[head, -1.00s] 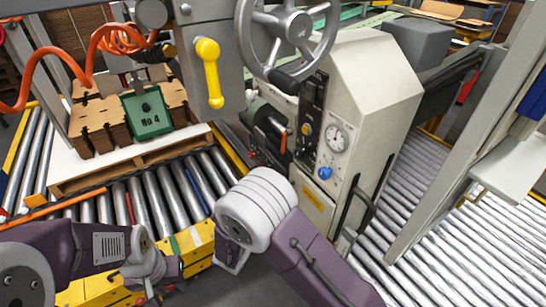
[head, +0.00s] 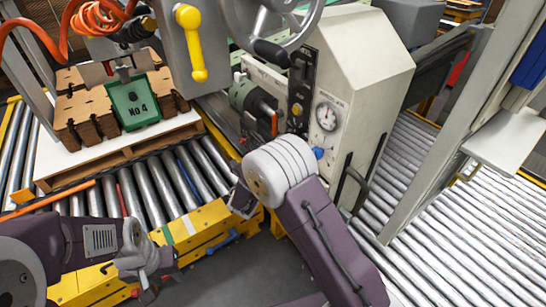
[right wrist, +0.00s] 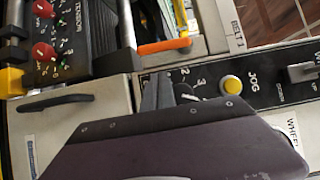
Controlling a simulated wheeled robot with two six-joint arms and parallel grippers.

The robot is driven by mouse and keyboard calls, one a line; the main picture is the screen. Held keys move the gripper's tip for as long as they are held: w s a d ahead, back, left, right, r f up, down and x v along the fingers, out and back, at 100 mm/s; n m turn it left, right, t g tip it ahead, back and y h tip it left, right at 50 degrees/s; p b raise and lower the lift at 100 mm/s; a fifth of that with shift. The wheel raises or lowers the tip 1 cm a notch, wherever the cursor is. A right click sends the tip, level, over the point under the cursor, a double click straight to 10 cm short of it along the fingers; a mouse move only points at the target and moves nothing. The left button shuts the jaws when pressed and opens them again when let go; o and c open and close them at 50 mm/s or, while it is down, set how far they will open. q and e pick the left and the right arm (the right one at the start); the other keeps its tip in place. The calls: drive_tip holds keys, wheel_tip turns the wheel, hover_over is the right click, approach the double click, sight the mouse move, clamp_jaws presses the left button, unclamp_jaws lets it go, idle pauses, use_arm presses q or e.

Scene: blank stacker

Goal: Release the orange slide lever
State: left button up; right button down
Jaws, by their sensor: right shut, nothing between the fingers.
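The orange slide lever (head: 274,125) shows on the near face of the cream machine (head: 352,72), left of its dark control strip. In the right wrist view the lever (right wrist: 164,46) is a short orange bar pointing left. My right gripper (right wrist: 160,92) is shut and empty; its grey fingers show just below the lever in that picture, and I cannot tell whether they touch it. In the head view my right wrist hides the right fingers. My left gripper (head: 150,284) hangs at the lower left, away from the machine; its jaws are too small to read.
A yellow button (right wrist: 231,85) and a JOG panel lie right of my right fingers. A black panel with red knobs (right wrist: 45,50) is at the left. A grey post with a yellow handle (head: 190,42) stands left of the machine. Rollers (head: 450,215) run at the right.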

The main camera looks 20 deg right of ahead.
use_arm(q)
drive_tip(key=shift+f, duration=0.45)
use_arm(e)
drive_tip(key=shift+w+a, duration=0.2)
drive_tip(key=shift+w, duration=0.65)
drive_tip(key=shift+w+a, duration=0.2)
drive_tip(key=shift+w, duration=0.65)
use_arm(q)
drive_tip(key=shift+f+b, duration=0.1)
drive_tip(key=shift+b, duration=0.25)
use_arm(e)
drive_tip(key=shift+f, duration=0.1)
